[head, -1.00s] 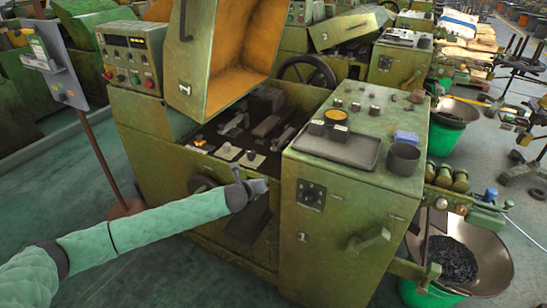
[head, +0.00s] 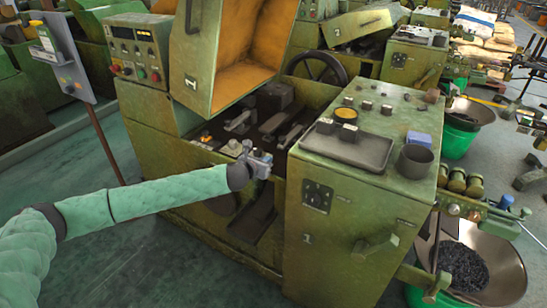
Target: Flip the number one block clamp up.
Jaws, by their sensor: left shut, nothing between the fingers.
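The green machine marked 1 (head: 330,225) stands in front of me with its cover (head: 200,60) raised. In its open bay, several dark metal clamp levers (head: 275,123) lie low in a row. Which one is the number one block clamp I cannot tell; small pale tags at the bay's front edge are partly hidden by my gripper. My left gripper (head: 263,165) is shut and empty. It is at the front edge of the bay, in front of the levers; whether it touches anything I cannot tell. My right gripper is out of view.
A control cabinet with a black tray (head: 345,150), a dark cup (head: 413,162) and a blue box (head: 418,139) borders the bay on the right. A black handwheel (head: 318,68) is behind. A control panel (head: 135,52) is at left. A bowl of dark parts (head: 460,265) stands lower right.

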